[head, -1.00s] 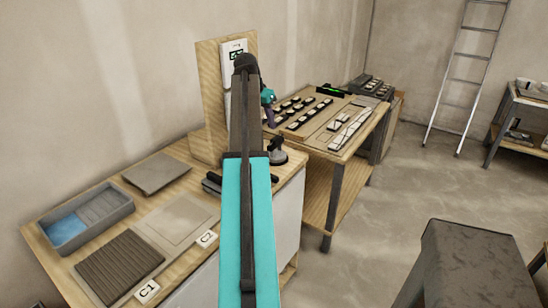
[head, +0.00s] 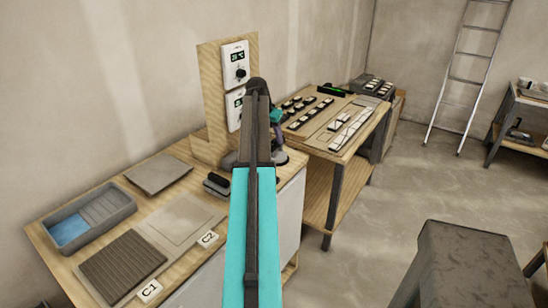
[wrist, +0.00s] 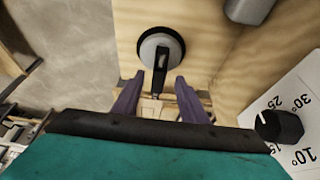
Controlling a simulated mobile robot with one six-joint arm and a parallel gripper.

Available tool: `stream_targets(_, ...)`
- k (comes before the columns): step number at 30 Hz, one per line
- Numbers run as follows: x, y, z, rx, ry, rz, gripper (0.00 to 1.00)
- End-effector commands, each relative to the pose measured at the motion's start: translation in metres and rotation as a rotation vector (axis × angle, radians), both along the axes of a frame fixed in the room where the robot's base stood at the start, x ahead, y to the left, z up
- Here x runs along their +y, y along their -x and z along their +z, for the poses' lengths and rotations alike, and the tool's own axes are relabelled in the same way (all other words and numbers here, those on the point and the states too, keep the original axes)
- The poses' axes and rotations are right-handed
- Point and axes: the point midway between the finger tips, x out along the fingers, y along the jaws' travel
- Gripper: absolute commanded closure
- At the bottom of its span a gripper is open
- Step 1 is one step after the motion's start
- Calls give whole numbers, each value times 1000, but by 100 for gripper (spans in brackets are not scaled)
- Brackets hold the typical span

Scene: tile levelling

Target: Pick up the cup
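The cup (wrist: 174,47) is a round grey suction cup with a dark rim and a black upright handle. It stands on the wooden bench in the wrist view. In the head view part of it (head: 281,158) shows just right of my arm; the rest is hidden. My gripper (wrist: 159,98) is open, with purple fingers apart and nothing held between them. The handle's near end shows between the fingers in the wrist view; I cannot tell the height gap. In the head view my arm mostly hides the gripper.
A wooden panel with a dial controller (head: 235,64) rises behind the bench, close to my gripper. A grey block (wrist: 248,8) lies near the cup. The bench holds a grey tray (head: 92,218), a ribbed tile (head: 122,266) and flat tiles. A second table (head: 318,150) stands beyond.

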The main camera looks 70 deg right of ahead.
Motion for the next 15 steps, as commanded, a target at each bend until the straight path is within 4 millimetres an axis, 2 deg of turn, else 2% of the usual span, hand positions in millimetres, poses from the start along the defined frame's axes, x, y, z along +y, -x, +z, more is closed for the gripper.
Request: stream_targets(15, -3, 1, -5, 0, -1, -1, 61)
